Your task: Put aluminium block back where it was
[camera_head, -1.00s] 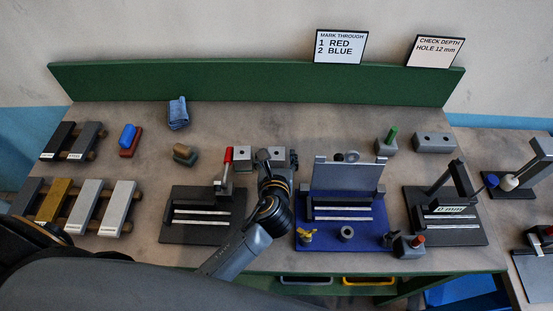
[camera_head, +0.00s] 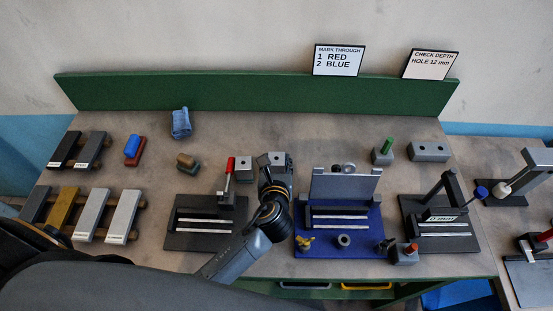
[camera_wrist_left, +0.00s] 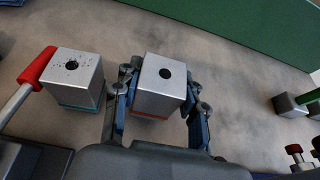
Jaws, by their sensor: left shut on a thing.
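My left gripper (camera_head: 274,174) is shut on an aluminium block (camera_wrist_left: 160,76) with a dark hole in its top. The fingers (camera_wrist_left: 160,98) stand on either side of it in the left wrist view. A red-orange strip shows at the block's lower edge; whether the block touches the bench is unclear. In the head view the block's top (camera_head: 277,158) shows behind the gripper. A second, similar block (camera_head: 244,163) with a teal edge stands just to the left; it shows with dark specks around its hole in the left wrist view (camera_wrist_left: 74,75). My right gripper is out of view.
A red-handled clamp fixture (camera_head: 204,236) stands left of my arm, and a blue fixture (camera_head: 343,241) stands to its right. A black gauge fixture (camera_head: 440,247) is further right. Metal bars (camera_head: 92,212) lie on racks at left. Bench behind the blocks is clear.

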